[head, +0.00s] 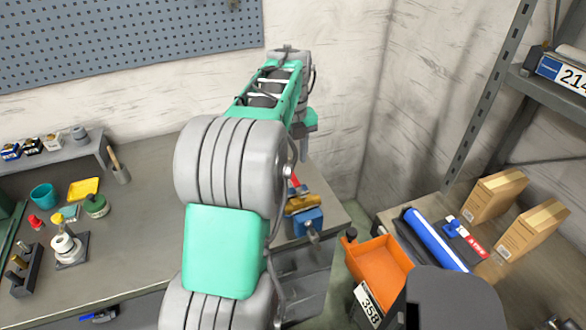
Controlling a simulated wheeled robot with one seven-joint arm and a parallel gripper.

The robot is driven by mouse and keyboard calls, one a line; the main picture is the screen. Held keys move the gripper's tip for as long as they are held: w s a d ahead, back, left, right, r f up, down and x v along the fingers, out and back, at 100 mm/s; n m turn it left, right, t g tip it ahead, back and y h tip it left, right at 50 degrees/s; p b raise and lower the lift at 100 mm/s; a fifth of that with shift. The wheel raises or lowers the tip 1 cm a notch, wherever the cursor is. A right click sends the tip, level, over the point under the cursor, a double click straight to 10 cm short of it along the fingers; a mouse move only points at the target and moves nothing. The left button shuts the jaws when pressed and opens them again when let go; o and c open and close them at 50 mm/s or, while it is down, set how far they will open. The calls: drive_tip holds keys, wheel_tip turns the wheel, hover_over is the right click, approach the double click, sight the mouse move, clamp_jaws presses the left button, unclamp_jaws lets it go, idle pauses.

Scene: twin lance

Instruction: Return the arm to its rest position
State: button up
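My arm, in grey and green segments, rises from the bottom of the head view through its middle and reaches away over the workbench (145,220). Its far end bends down at the top, near the wall corner. A small part of the far links shows behind the forearm. My gripper is not visible. It seems hidden behind my own arm, so its fingers and anything in them cannot be seen.
A blue vise (306,222) stands near the bench's right end, close to my arm. Small items, including a teal cup (43,195) and yellow tray (84,189), are at left. An orange bin (379,266), cardboard boxes (494,194) and a metal shelf (490,100) are at right.

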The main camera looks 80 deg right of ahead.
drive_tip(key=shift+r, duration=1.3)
